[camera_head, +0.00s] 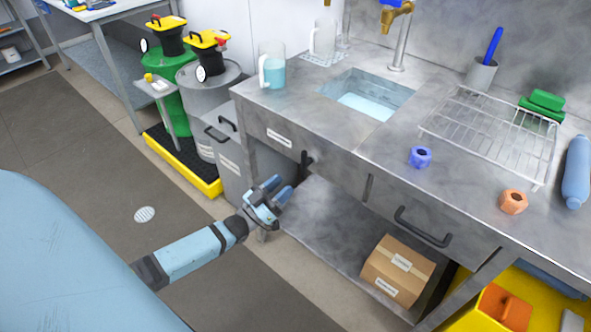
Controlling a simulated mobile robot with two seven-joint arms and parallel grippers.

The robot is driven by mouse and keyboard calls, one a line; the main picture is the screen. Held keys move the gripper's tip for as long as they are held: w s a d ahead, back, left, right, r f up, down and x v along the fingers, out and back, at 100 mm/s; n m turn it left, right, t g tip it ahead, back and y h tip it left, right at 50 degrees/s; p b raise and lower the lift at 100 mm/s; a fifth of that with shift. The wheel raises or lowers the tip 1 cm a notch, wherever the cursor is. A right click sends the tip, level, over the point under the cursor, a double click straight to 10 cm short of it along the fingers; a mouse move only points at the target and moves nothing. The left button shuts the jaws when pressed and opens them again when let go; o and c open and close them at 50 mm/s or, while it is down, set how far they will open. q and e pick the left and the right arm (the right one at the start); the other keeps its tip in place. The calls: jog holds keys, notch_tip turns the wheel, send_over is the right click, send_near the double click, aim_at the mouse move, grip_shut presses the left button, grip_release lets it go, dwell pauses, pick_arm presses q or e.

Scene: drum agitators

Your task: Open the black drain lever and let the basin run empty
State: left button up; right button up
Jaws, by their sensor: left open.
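The steel basin (385,86), sunk in the counter, has pale blue water in its bottom. A black lever (305,161) shows at the counter front below and left of the basin, hanging roughly upright; I take it for the drain lever. My left gripper (279,188) is open and empty, in front of the bench and a little below and left of the lever in the picture. They look apart, though the depth between them is hard to judge. My right gripper is not in view.
A drawer with a black handle (424,228) is at right. A cardboard box (397,270) sits on the lower shelf. Open floor lies left of the bench.

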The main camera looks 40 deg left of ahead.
pick_arm(q)
jog(key=v, duration=0.5)
dwell(0.5)
